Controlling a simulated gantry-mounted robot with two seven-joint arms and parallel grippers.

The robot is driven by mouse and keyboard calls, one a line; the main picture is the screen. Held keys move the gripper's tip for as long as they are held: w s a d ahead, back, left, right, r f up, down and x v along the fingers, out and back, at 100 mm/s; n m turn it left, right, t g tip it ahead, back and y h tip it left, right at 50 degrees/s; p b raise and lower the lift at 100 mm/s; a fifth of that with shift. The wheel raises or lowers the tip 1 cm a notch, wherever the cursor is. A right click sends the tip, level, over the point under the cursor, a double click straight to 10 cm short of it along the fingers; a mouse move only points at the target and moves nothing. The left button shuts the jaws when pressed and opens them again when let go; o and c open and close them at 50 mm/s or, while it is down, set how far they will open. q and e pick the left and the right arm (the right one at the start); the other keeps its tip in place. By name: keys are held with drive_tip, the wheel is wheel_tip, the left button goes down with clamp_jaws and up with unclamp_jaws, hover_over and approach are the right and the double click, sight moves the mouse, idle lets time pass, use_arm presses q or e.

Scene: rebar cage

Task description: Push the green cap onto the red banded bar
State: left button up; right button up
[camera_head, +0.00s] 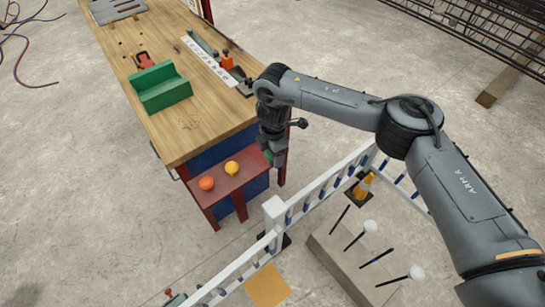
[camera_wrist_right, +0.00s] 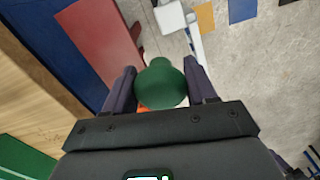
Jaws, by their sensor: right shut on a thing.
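My right gripper (camera_head: 277,158) is shut on the green cap (camera_head: 268,157), just off the right end of the dark red shelf. In the right wrist view the domed green cap (camera_wrist_right: 160,84) sits between the two fingers. Several dark bars stand out of a concrete block (camera_head: 325,250) at the lower right, away from the gripper. Two bare bars, one at the back (camera_head: 340,219) and one in front (camera_head: 377,257), have reddish marks too small to tell apart. Two others carry white caps, one behind (camera_head: 370,227) and one in front (camera_head: 416,272). My left gripper is not in view.
An orange cap (camera_head: 206,183) and a yellow cap (camera_head: 231,168) sit on the dark red shelf (camera_head: 215,193) beside the wooden bench (camera_head: 190,125). A white railing (camera_head: 311,192) runs between shelf and block. A traffic cone (camera_head: 363,186) stands behind the block.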

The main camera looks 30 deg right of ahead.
drive_tip(key=s+d+f+n+p, duration=0.1)
drive_tip(key=s+d+f+n, duration=0.35)
drive_tip(key=f+n, duration=0.2)
drive_tip(key=s+d+f+n+p, duration=0.2)
drive_tip(key=s+d+f+n, duration=0.1)
drive_tip(key=d+f+n, duration=0.4)
drive_tip(key=s+d+f+p, duration=0.1)
drive_tip(key=s+d+f, duration=0.2)
drive_tip(key=s+d, duration=0.8)
drive_tip(key=shift+s+d, duration=0.2)
drive_tip(key=shift+d, duration=0.65)
drive_tip(key=shift+n, duration=0.25)
drive_tip(key=shift+f, duration=0.1)
drive_tip(key=shift+f+b, duration=2.5)
drive_tip(key=shift+f, duration=0.35)
